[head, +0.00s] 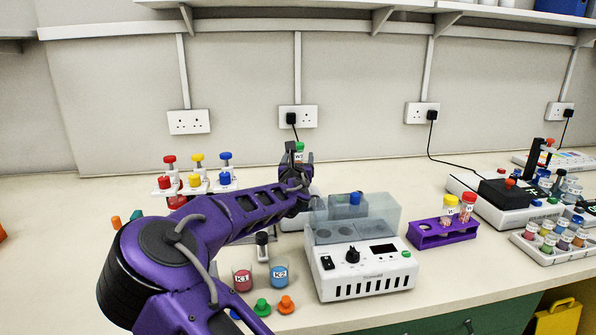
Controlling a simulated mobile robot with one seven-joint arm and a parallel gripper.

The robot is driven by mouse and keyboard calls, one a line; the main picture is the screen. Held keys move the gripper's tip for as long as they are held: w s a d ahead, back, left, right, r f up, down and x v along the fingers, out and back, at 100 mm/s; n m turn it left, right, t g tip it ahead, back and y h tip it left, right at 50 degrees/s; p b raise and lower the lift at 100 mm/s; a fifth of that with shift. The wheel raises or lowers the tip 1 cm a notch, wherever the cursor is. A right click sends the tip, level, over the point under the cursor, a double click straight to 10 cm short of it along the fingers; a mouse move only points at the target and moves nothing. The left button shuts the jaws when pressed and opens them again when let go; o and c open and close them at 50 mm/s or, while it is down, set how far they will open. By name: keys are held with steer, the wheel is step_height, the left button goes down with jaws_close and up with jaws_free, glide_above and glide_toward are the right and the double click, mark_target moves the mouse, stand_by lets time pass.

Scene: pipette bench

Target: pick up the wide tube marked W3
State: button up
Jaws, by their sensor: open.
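My gripper (300,158) is at the back middle of the bench, beyond my purple arm. Its jaws are open, with a finger on each side of a small green-capped tube (299,147); whether they touch it I cannot tell. The lower part of that tube is hidden and its mark is too small to read. Two wide tubes, one yellow-capped (449,213) and one red-capped (467,211), stand in a purple rack (436,239) at the right. Their marks are too small to read surely, so I cannot tell which tube is W3.
A white machine (370,282) with a clear lid stands right of my arm. Beakers K1 (242,280) and K2 (279,276) and loose caps (286,305) lie near the front. A white rack of colored vials (548,252) is far right.

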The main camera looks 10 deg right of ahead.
steer(key=shift+x, duration=1.2)
jaws_close()
